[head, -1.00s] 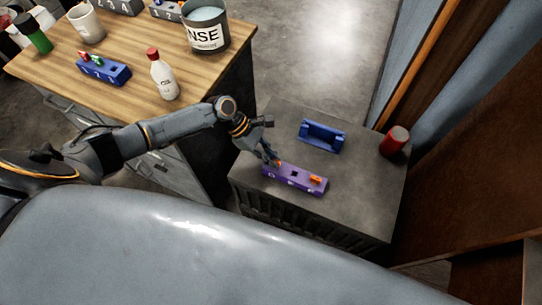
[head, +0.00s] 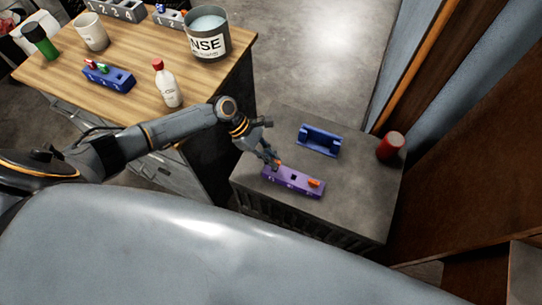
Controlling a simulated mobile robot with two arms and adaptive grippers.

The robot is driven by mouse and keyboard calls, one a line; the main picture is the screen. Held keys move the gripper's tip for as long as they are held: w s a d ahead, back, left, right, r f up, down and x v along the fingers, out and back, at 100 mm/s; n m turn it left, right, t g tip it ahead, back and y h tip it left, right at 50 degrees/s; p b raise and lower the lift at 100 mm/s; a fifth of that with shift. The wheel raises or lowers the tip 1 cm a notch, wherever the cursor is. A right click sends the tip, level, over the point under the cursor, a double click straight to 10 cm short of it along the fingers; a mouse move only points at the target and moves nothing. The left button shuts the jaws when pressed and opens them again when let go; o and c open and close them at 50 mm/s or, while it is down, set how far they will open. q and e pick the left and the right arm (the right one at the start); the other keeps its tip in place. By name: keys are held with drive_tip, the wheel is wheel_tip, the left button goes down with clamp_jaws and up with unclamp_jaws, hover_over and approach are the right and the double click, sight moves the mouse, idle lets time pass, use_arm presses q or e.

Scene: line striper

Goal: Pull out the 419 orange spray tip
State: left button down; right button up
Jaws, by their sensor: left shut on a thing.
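A purple holder block (head: 294,183) lies on the dark grey cabinet top. It has an orange spray tip (head: 314,183) at its right end and an empty dark square slot in the middle. A second orange tip (head: 279,162) shows at the holder's left end, at my left gripper's fingertips. My left gripper (head: 273,161) points down there and is shut on this tip; the fingers partly hide it. I cannot tell whether the tip is still seated in its slot. The numbers on the holder are too small to read. My right gripper is not in view.
A blue cradle (head: 319,141) and a red can (head: 390,146) stand on the grey cabinet top (head: 355,190). The wooden bench (head: 140,95) at left holds a blue tip holder (head: 109,79), a white bottle with red cap (head: 168,85), a rinse bucket (head: 207,35) and a mug (head: 92,33).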

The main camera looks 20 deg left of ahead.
use_arm(q)
drive_tip(key=shift+r+p, duration=1.1)
drive_tip(key=shift+r, duration=0.05)
